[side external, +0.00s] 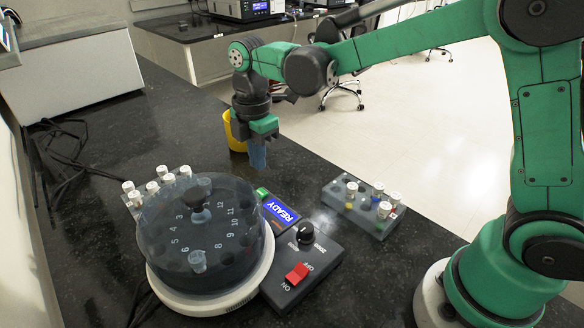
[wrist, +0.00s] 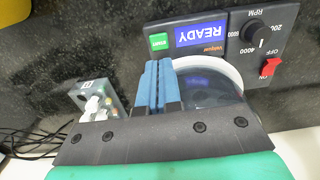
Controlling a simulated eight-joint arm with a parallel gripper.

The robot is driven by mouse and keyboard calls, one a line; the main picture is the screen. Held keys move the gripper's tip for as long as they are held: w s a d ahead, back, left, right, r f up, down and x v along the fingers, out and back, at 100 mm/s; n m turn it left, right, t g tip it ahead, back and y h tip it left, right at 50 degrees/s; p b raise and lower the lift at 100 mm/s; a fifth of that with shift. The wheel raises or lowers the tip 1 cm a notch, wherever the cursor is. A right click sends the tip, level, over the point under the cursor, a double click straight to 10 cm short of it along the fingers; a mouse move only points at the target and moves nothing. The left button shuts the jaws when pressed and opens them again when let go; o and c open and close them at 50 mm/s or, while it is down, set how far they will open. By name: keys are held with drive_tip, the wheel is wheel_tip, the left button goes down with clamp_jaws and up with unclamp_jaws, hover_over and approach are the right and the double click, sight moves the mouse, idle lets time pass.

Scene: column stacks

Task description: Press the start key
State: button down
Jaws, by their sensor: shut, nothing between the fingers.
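The start key is a small green key (side external: 262,193) at the back left of the control panel, beside the blue display reading READY (side external: 281,210). In the wrist view the green start key (wrist: 159,41) lies just past my fingertips, left of the READY display (wrist: 202,33). The centrifuge (side external: 203,240) has its clear lid down over a numbered rotor with tubes in it. My gripper (side external: 257,166) is shut and empty, pointing down above the bench behind the panel. In the wrist view my gripper's blue fingers (wrist: 158,64) are together, apart from the key.
The panel also has a black knob (side external: 305,234) and a red ON/OFF switch (side external: 296,273). A rack with capped tubes (side external: 336,195) stands right, another (side external: 136,201) behind the centrifuge. A yellow cup (side external: 232,140) is behind my gripper. Cables (side external: 62,165) lie at left.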

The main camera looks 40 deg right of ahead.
wheel_tip(320, 180, down, 6)
drive_tip(key=shift+r, duration=0.1)
idle(0.4)
